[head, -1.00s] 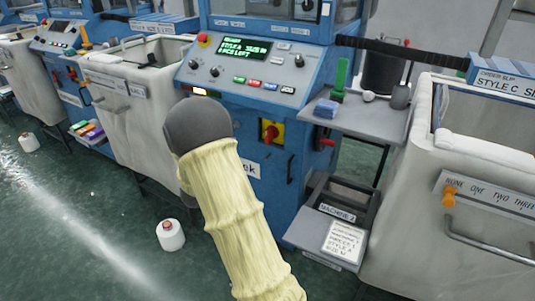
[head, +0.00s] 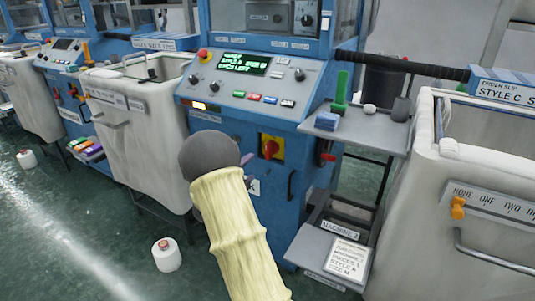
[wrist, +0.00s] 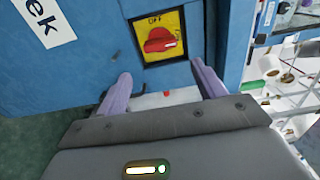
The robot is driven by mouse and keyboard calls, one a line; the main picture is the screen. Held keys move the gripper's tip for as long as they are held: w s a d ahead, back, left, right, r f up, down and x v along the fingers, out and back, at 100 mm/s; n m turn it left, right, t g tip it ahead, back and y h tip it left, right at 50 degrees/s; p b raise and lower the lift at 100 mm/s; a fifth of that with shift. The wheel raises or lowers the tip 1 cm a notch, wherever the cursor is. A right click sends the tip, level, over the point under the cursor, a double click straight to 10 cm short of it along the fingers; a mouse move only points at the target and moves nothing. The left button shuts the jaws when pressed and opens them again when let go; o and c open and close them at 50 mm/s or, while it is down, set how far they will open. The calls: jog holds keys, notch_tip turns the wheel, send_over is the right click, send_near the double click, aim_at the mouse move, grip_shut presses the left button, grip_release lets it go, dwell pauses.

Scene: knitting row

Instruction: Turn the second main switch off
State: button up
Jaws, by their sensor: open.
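The main switch (head: 271,148) is a red knob on a yellow plate, low on the front of the blue machine (head: 225,130). In the wrist view the red knob (wrist: 158,41) lies across its plate, its white mark toward the right, with the word OFF above it. My gripper (wrist: 163,86) is open and empty. Its two purple fingers are spread below the plate, one on each side, apart from the knob. In the head view my dark wrist and pale sleeve are left of and below the switch, and the fingers are mostly hidden.
A control panel (head: 250,82) with a green display sits above the switch. A grey side shelf (head: 365,135) and a lower tray with a paper card (head: 346,257) stand to the right. White bins (head: 435,195) flank the machine. A yarn cone (head: 167,255) stands on the green floor.

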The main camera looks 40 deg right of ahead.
aim_at(266, 153)
jog(key=b+x, duration=0.1)
jog(key=x, duration=1.2)
jog(key=shift+b, duration=0.35)
jog(key=c, duration=0.7)
